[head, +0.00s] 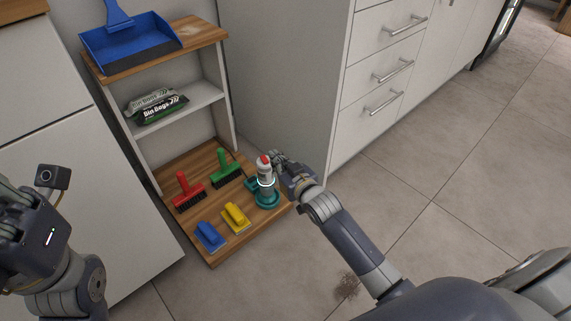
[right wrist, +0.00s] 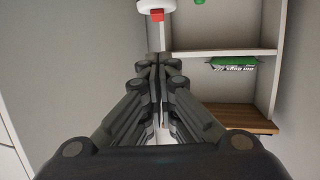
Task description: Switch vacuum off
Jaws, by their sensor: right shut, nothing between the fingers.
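The hand vacuum (head: 265,172) stands upright in a teal base (head: 267,199) at the right end of the low wooden shelf. Its body is white and grey with a red part on top. In the right wrist view the vacuum's white end (right wrist: 155,5) and red part (right wrist: 157,15) show at the top, just beyond the fingertips. My right gripper (head: 277,158) is shut and empty, close beside the vacuum's top on its right side. I cannot tell whether it touches. My left gripper is not in view; only my left wrist shows at the left edge.
Red (head: 188,194), green (head: 227,171), yellow (head: 236,217) and blue (head: 210,236) brushes stand on the bottom shelf board (head: 185,157). Bin bags (head: 163,108) lie on the middle shelf, a blue dustpan (head: 130,40) on top. A drawer cabinet (head: 345,80) stands close right. Open floor lies right.

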